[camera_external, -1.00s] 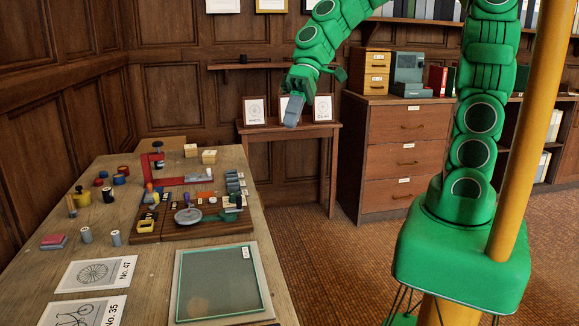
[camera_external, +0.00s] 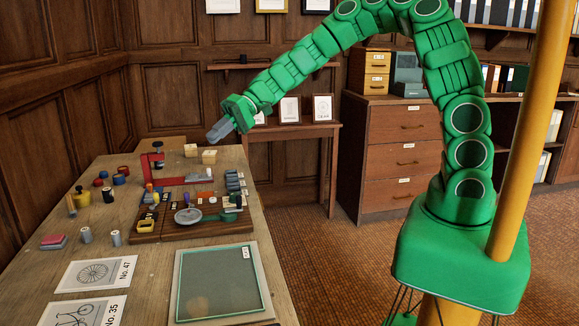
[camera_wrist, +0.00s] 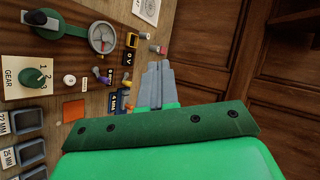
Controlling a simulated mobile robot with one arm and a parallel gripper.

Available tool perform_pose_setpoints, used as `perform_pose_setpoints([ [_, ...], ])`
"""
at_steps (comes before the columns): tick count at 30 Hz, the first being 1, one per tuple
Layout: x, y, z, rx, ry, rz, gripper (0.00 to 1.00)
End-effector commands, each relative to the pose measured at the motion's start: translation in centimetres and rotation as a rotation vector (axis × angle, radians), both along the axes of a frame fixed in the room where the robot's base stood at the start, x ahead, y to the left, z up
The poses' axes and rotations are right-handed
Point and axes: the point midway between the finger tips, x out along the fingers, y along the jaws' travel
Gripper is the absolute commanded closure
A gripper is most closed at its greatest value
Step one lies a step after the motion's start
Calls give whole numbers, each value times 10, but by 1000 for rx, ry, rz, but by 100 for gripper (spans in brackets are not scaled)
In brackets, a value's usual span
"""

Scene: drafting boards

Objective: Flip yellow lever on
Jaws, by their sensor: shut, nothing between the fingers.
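My gripper (camera_external: 214,138) is shut and empty, in the air above the table's far right part, pointing down and left. In the wrist view its fingers (camera_wrist: 158,66) lie together, apart from the board.
The board (camera_external: 150,238) also carries a purple lever (camera_external: 212,200), a grey disc (camera_external: 188,216) with a green handle, and a yellow-framed part (camera_external: 147,226). A red stand (camera_external: 153,163) is behind. Spools and a framed green mat (camera_external: 220,285) lie around.

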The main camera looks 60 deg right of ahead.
Motion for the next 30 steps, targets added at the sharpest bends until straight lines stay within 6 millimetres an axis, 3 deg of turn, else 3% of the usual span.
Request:
perform_pose_setpoints([
  [9, 58, -22, -62, 30, 48, -168, 100],
  [18, 90, -47, -116, 21, 91, -294, 100],
  [23, 96, -54, -129, 16, 101, -323, 100],
  [30, 97, -55, -130, 16, 101, -328, 100],
])
